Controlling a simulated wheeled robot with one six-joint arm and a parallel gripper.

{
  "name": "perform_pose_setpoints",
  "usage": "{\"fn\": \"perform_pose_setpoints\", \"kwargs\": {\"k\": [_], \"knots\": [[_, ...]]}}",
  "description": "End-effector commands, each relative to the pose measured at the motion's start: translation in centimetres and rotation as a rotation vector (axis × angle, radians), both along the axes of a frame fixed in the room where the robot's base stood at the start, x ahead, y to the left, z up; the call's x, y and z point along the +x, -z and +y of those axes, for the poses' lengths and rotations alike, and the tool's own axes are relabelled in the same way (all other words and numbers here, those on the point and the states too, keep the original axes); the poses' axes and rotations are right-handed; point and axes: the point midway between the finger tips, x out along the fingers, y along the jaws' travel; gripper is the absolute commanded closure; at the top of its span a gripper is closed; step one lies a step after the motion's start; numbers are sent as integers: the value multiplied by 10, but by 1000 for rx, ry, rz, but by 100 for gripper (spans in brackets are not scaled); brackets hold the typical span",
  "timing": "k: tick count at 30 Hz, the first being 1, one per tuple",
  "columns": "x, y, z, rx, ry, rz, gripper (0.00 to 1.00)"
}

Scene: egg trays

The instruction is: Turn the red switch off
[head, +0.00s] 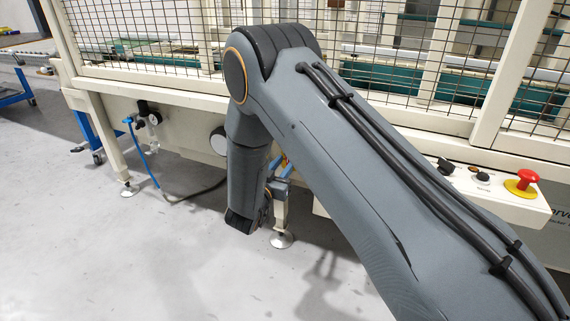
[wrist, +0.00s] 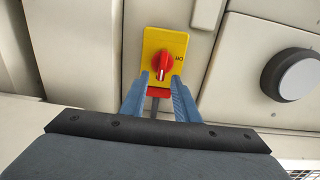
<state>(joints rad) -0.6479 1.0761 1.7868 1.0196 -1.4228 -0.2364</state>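The red switch (wrist: 161,66) is a rotary knob on a yellow plate (wrist: 177,43), seen in the wrist view at the upper middle. The knob's white mark runs along the plate's long side, and lettering stands on the plate beside it. My gripper (wrist: 158,84) has its two blue fingers apart, with the tips near the knob's lower sides. I cannot tell whether the fingers touch the knob. A red piece (wrist: 158,93) shows between the fingers below the knob. In the head view my arm hides the switch, and only bits of the blue fingers show.
A round grey knob (wrist: 298,75) on a dark base sits right of the plate in the wrist view. In the head view a mesh-fenced machine (head: 150,88) fills the back. A red emergency button (head: 527,178) is on a panel at right.

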Motion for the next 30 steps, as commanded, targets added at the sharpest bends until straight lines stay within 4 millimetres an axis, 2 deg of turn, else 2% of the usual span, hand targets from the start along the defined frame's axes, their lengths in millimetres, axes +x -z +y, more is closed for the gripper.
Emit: {"fn": "perform_pose_setpoints", "kwargs": {"k": [5, 13, 14, 18, 19, 30], "knots": [[12, 0, -3, 1, -3, 0, 72], [13, 0, -2, 0, -6, 1, 72], [13, 0, -2, 0, -6, 1, 74], [13, 0, -2, 0, -6, 1, 97], [13, 0, -2, 0, -6, 1, 100], [13, -1, -2, -33, -5, 13, 100]]}}
